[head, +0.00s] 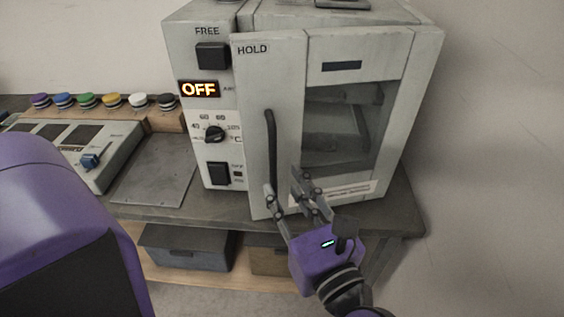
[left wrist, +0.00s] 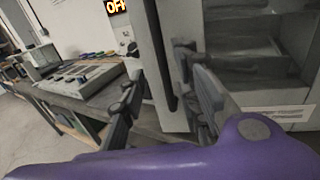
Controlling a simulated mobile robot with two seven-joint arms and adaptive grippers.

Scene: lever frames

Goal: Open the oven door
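The oven (head: 340,55) is a pale grey box on a bench in the head view, with a lit OFF display. Its door (head: 265,80) has a HOLD label, a window and a dark upright bar handle (head: 271,140). The door looks shut or nearly so; I cannot tell exactly. My left gripper (head: 284,180) is open at the handle's lower end. In the left wrist view, the handle (left wrist: 163,65) appears between the spread fingers (left wrist: 155,75); I see no grip on it. My right gripper is not in view.
A control panel with a knob (head: 214,134) and switches is left of the door. Farther left are a grey device (head: 85,140), a flat plate (head: 155,170) and several coloured buttons. The wall and floor at right are clear.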

